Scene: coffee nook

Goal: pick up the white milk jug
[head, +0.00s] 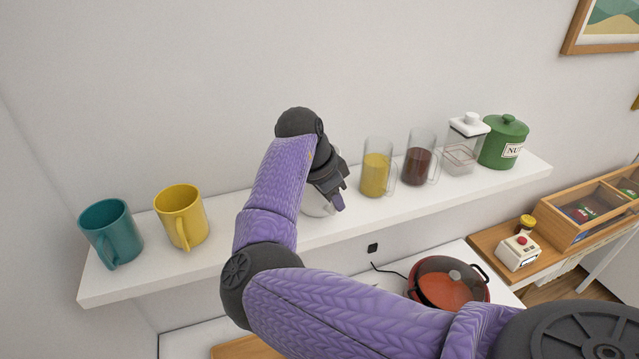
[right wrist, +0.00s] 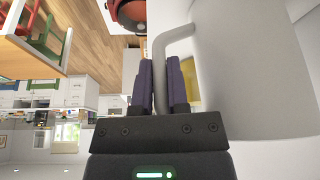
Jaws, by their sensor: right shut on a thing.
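The white milk jug (head: 315,207) is on or just over the wall shelf, mostly hidden behind my right gripper (head: 340,199) in the head view. In the right wrist view the jug (right wrist: 250,75) fills the right side, and its handle (right wrist: 160,58) runs down between the two dark fingers. My right gripper (right wrist: 160,85) is shut on that handle. I cannot tell whether the jug's base touches the shelf. My left gripper is not in view.
The white shelf (head: 400,208) also holds a teal mug (head: 110,228), a yellow mug (head: 182,212), a glass jug of yellow liquid (head: 376,172), one of dark red liquid (head: 418,160), a clear canister (head: 463,148) and a green jar (head: 503,145). A red pan (head: 440,288) sits below.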

